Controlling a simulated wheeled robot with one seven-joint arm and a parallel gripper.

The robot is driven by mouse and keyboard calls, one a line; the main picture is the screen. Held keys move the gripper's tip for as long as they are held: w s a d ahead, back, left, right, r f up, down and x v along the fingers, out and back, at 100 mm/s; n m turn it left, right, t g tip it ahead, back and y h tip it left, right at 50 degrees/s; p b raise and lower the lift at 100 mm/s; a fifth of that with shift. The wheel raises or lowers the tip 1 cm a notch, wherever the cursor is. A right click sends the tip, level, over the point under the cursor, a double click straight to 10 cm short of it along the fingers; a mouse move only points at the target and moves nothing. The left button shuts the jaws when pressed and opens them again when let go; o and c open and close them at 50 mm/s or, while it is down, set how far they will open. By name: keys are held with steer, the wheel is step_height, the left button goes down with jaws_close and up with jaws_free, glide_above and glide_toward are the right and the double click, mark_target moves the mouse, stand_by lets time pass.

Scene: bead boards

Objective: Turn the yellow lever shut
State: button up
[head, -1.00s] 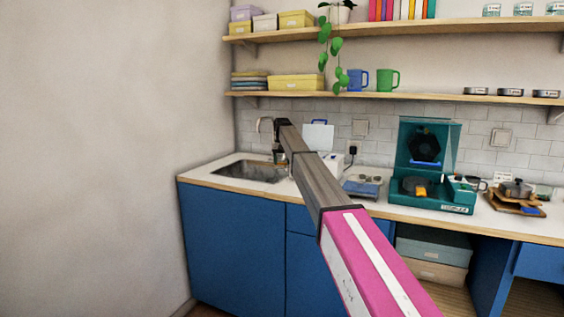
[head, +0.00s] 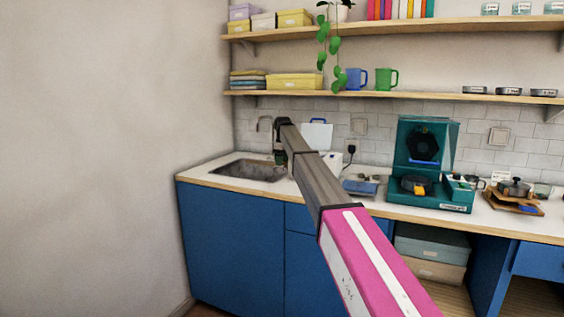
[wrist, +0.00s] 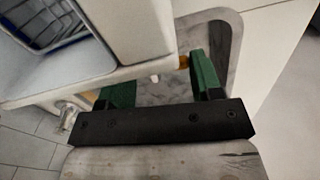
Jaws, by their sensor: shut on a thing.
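My gripper (wrist: 162,80) has two green fingers on a black palm and hangs over the sink side of the counter. In the wrist view a small piece of the yellow lever (wrist: 184,61) shows against the inner side of the right finger; most of it is hidden. The jaws are shut on it, though a gap shows between the fingers. A white appliance (wrist: 157,30) is just beyond the fingertips. In the head view my arm hides the lever, and the gripper is barely visible at the sink's right end.
A blue scale-like device (head: 361,186), a teal machine (head: 430,190) and a pot (head: 514,187) stand to the right. Shelves (head: 400,95) run above the counter.

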steer(key=shift+d+n, duration=0.1)
steer(key=shift+n, duration=0.5)
steer(key=o, duration=0.9)
steer(key=shift+s, duration=0.1)
steer(key=shift+r, duration=0.15)
step_height(320, 180, up, 11)
steer(key=shift+f, duration=0.2)
steer(key=shift+s, duration=0.1)
